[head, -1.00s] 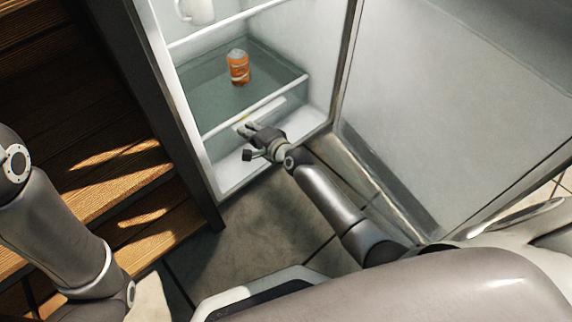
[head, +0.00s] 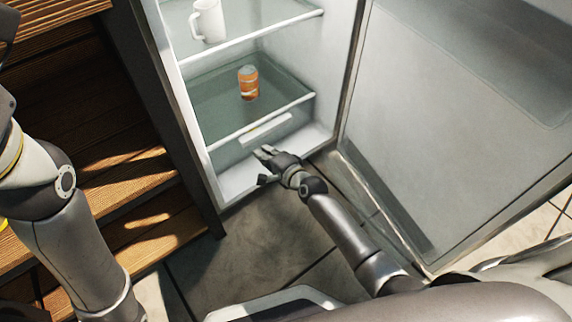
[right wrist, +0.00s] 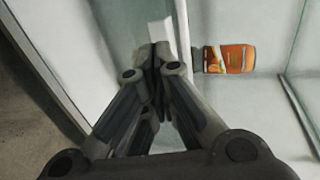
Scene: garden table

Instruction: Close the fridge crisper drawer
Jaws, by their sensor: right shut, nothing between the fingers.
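The crisper drawer (head: 232,154) is a clear, greenish box low in the open fridge, with a pale handle strip (head: 266,130) on its front. Its front looks about level with the white-edged shelf above it; I cannot tell whether a small gap is left. My right gripper (head: 263,151) is shut and empty, just in front of the drawer below the handle strip. In the right wrist view its closed fingers (right wrist: 157,58) point at the drawer front, near the pale handle (right wrist: 160,32); contact cannot be told. My left gripper is out of view; only the left arm shows.
The fridge door (head: 450,110) is open on the right. Wooden steps (head: 125,185) are on the left. Tiled floor (head: 240,240) lies clear in front.

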